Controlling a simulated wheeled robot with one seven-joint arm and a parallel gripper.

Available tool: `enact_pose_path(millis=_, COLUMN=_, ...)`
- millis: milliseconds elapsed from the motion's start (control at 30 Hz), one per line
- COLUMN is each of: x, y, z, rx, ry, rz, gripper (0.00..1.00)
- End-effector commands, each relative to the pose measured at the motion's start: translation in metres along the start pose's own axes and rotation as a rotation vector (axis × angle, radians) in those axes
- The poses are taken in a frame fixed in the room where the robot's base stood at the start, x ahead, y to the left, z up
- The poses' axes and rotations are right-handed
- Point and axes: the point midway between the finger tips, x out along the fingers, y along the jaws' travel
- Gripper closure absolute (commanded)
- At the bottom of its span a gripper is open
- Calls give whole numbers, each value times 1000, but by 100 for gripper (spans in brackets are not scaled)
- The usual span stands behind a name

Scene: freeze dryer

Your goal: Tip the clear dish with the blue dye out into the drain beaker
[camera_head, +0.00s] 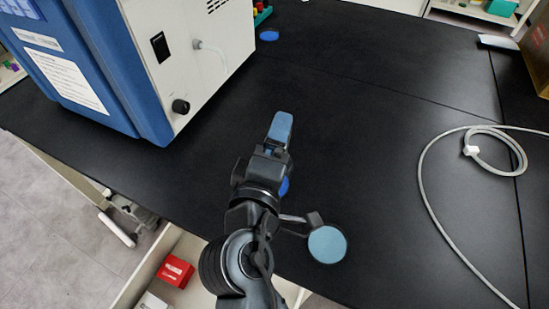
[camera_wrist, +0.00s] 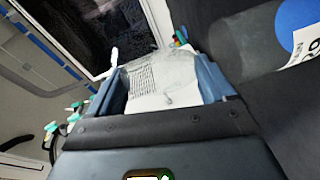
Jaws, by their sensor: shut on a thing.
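My gripper (camera_wrist: 163,92) is shut on a clear, see-through thing (camera_wrist: 165,72), which looks like the clear dish. It sits between the two blue fingers, and pale shapes and print show through it. I cannot make out dye in it. In the head view my gripper (camera_head: 281,124) is over the black bench, and the dish cannot be told from the light-blue finger. A blue disc (camera_head: 285,186) shows partly behind my wrist. A blue round thing (camera_wrist: 297,20) beside a white label is at the wrist view's upper right. I cannot tell which thing is the drain beaker.
The blue-and-white freeze dryer (camera_head: 195,50) stands at the left of the black bench (camera_head: 370,130). Another blue disc (camera_head: 269,35) lies near its far corner. A grey hose (camera_head: 424,190) curls at the right. The bench's middle is clear. An open drawer (camera_head: 150,265) is below the front edge.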

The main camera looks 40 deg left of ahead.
Motion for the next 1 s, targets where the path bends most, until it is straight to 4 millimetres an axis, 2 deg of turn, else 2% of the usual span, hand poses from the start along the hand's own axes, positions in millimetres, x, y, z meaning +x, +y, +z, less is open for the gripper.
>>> enact_pose_path(millis=1000, x=0, y=0, z=-2, rx=-65, ry=-6, rz=8, gripper=47)
